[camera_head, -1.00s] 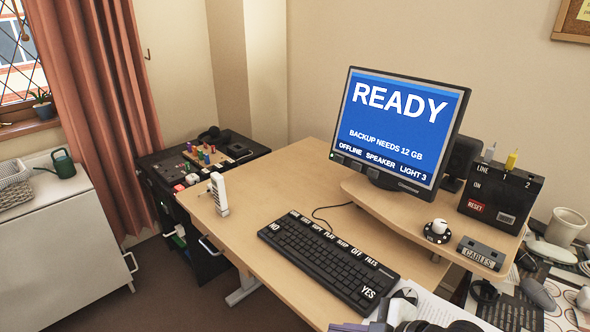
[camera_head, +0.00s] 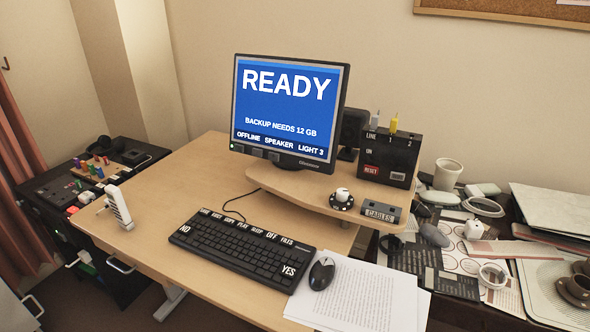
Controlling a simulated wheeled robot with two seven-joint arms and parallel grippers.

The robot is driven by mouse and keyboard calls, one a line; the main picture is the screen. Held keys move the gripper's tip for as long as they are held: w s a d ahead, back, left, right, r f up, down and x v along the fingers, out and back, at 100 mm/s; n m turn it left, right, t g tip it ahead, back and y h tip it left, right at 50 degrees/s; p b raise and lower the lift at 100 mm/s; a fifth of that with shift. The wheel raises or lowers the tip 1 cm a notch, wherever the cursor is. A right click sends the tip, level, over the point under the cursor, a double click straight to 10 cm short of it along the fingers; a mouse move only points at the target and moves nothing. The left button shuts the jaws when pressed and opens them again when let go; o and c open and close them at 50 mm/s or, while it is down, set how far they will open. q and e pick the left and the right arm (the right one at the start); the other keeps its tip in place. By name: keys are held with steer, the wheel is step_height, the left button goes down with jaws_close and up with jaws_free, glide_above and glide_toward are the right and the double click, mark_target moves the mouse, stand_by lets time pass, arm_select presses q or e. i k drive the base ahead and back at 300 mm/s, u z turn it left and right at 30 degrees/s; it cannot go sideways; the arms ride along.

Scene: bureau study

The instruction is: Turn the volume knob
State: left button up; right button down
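The volume knob (camera_head: 342,195) is a small white knob on a round black base with light marks around it. It sits on the raised wooden shelf (camera_head: 300,196) of the desk, in front of the monitor (camera_head: 287,112) and left of a small box labelled CABLES (camera_head: 381,212). Nothing covers the knob. The monitor reads READY, BACKUP NEEDS 12 GB, OFFLINE, SPEAKER, LIGHT 3. A dark speaker (camera_head: 354,130) stands behind the monitor's right edge.
A keyboard (camera_head: 243,249), a black mouse (camera_head: 322,273) and papers (camera_head: 358,296) lie in front of the shelf. A black switch box (camera_head: 389,157) stands behind the knob to the right. A white upright object (camera_head: 119,207) is at the desk's left. The right side table is cluttered.

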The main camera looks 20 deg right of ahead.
mark_target(342, 194)
steer(key=u, duration=0.05)
steer(key=k, duration=1.1)
steer(key=z, duration=0.75)
steer(key=i, duration=1.45)
steer(key=u, duration=0.8)
